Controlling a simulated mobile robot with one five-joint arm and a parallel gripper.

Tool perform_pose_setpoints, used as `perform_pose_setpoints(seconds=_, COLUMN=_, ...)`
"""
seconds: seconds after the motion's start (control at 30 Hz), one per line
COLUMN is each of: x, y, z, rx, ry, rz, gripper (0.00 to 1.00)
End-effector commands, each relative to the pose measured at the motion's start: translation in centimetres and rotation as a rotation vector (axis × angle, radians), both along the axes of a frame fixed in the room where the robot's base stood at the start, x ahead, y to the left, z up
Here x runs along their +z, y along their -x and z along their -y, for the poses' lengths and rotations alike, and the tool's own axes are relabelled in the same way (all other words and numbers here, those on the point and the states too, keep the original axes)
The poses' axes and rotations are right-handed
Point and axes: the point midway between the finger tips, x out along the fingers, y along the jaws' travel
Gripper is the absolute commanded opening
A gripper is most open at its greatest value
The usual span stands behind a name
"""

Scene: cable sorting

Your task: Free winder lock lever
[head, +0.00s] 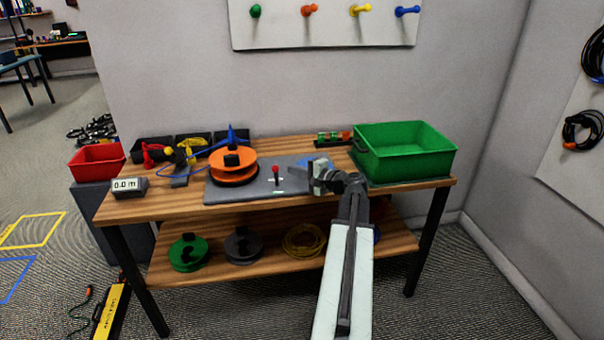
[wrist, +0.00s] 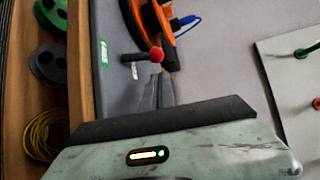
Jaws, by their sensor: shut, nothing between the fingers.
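The winder lock lever (head: 276,172) is a short dark stem with a red knob, standing on the winder's grey base plate (head: 225,194). It sits just right of the orange winder reel (head: 233,167). In the wrist view the lever's red knob (wrist: 156,54) is close beyond my fingertips, and the orange reel (wrist: 150,20) is past it. My gripper (head: 316,174) is to the right of the lever in the head view, over the plate. In the wrist view the gripper's fingers (wrist: 158,80) are together and empty. I cannot tell whether they touch the lever.
A green bin (head: 405,165) stands at the right of the wooden table, a red bin (head: 97,161) at the left. A meter reading 0.0 m (head: 128,187) sits at the left front. Black bins with cables line the back. Spools (head: 188,253) lie on the lower shelf.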

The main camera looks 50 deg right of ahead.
Motion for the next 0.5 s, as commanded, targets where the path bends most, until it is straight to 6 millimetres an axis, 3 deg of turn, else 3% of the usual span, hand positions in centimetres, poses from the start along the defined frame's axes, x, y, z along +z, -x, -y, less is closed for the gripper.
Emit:
perform_pose_setpoints(seconds=0.2, x=-0.8, y=-3.7, z=0.2, rx=0.000, ry=0.000, rz=-0.001, gripper=0.00)
perform_pose_setpoints(seconds=0.5, x=-0.9, y=-4.9, z=0.2, rx=-0.002, ry=0.000, rz=0.000, gripper=0.00)
